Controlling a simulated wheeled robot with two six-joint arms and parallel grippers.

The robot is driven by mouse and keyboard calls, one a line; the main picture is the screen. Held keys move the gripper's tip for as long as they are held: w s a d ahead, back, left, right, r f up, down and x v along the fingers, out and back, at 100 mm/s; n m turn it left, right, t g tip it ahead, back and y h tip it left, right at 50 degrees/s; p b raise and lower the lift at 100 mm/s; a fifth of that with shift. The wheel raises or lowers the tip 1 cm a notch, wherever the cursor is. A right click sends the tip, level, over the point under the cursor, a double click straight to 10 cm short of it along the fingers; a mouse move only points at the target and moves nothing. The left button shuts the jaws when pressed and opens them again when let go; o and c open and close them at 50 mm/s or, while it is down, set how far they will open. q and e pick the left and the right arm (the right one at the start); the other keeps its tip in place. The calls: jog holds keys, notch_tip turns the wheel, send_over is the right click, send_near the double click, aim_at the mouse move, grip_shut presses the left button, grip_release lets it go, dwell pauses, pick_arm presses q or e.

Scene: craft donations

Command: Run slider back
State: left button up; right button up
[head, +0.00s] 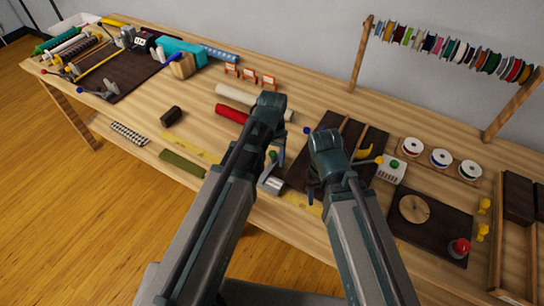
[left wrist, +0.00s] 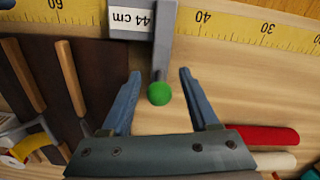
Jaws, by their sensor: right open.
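The grey slider (head: 272,184) sits across the yellow ruler (head: 190,150) near the table's front edge. In the left wrist view the slider (left wrist: 160,50) carries a white tag (left wrist: 130,20) reading 44 cm, upside down, and an arm ending in a green knob (left wrist: 159,94). My left gripper (left wrist: 160,78) is open, with the knob between its fingers and a gap on both sides. In the head view my left gripper (head: 275,150) is above the slider and partly hides it. My right gripper (head: 313,188) is open and empty, right of the slider.
A dark board (head: 315,150) with wooden rods lies beneath and behind my right gripper. A red roll (head: 231,113) and a cream roll (head: 236,95) lie behind the ruler. Wood left of the rolls is mostly clear.

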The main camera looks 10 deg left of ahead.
pick_arm(q)
jog(key=shift+r, duration=0.15)
pick_arm(e)
jog(key=shift+r, duration=0.15)
pick_arm(q)
notch_tip(320, 180, up, 14)
jog(key=p, duration=1.3)
jog(key=shift+f+p, duration=0.25)
jog(key=shift+p, duration=0.15)
pick_arm(e)
notch_tip(320, 180, up, 14)
jog(key=shift+f, duration=0.2)
